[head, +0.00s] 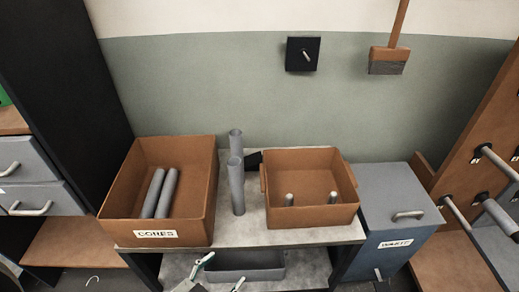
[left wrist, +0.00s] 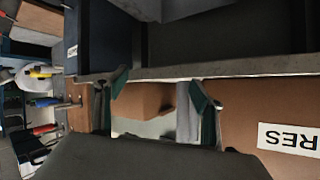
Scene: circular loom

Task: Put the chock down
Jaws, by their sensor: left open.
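My left gripper (head: 222,271) shows at the bottom of the head view, in front of the lower shelf of the stand. Its two green-tipped fingers are spread apart with nothing held between them. In the left wrist view the open fingers (left wrist: 160,92) frame part of a brown box and a grey tube beyond them. My right gripper is not in view.
A brown box labelled CORES (head: 118,205) holds two grey tubes. Two tubes (head: 237,185) stand upright beside it. Another brown box (head: 308,217) stands to the right. A grey bin (head: 245,268) is on the lower shelf. A blue waste bin (head: 375,205) stands at right.

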